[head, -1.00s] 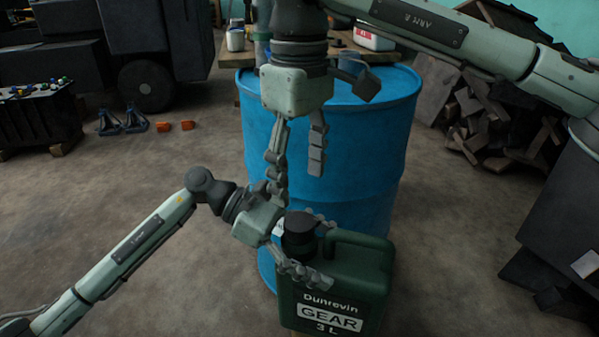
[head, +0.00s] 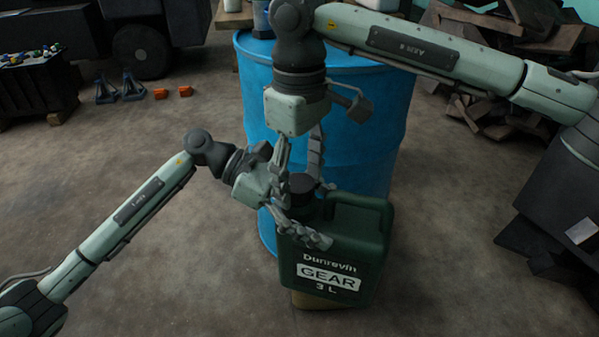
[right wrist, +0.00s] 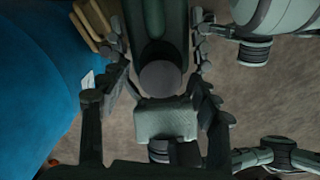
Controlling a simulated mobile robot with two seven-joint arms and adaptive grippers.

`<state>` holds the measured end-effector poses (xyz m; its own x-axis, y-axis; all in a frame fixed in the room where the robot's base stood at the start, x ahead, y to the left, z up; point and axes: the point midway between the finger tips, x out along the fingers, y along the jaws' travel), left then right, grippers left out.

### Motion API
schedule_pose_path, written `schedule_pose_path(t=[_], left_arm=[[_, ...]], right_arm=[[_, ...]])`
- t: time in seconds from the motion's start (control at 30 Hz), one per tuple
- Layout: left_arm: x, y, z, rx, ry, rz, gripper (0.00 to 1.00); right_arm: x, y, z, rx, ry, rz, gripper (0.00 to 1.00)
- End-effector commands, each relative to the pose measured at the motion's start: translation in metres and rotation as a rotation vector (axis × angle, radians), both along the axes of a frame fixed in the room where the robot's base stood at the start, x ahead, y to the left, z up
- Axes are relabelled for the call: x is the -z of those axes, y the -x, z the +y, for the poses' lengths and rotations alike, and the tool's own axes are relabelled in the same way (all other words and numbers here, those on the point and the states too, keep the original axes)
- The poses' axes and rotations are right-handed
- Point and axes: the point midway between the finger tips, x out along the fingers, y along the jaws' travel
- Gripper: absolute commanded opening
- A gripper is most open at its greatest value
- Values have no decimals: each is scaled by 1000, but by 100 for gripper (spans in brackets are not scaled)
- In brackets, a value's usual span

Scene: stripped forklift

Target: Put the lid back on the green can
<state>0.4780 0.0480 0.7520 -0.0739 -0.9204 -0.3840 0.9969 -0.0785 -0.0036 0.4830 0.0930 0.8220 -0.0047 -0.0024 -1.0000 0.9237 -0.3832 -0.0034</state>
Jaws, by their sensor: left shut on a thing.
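The green can (head: 340,240), labelled Dunrevin GEAR 3 L, stands upright with its label facing me. A round black lid (head: 301,183) sits at the top of its neck; whether it is seated is not visible. The lid also shows from above in the right wrist view (right wrist: 160,77). My left gripper (head: 302,212) is shut on the can around its upper part, just below the lid. My right gripper (head: 299,182) points down over the lid. In the right wrist view its fingers (right wrist: 160,62) are spread on both sides of the lid, with gaps.
A blue drum (head: 365,130) stands close behind the can. The can rests on a small low wooden support (head: 318,301). A bench with containers is at the back, and scrap (head: 485,75) is piled at the right. The floor at left is open.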

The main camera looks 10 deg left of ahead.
Motion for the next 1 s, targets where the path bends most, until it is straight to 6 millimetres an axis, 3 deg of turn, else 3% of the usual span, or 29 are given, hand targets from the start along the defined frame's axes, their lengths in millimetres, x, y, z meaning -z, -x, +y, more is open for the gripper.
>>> schedule_pose_path(t=[0.03,0.4,0.7,0.97,1.0], left_arm=[[-7,-1,-1,-1,12,-8,0],[-7,-1,-1,-1,12,-8,0],[-7,-1,-1,-1,12,-8,0],[-7,-1,-1,-1,12,-8,0],[-7,-1,-1,-1,12,-8,0]], right_arm=[[-1,0,0,0,0,0,53],[-1,0,0,1,0,-1,10],[-1,0,0,279,3,-1,10],[-1,0,0,301,3,-1,10],[-1,0,0,301,3,-1,46]])
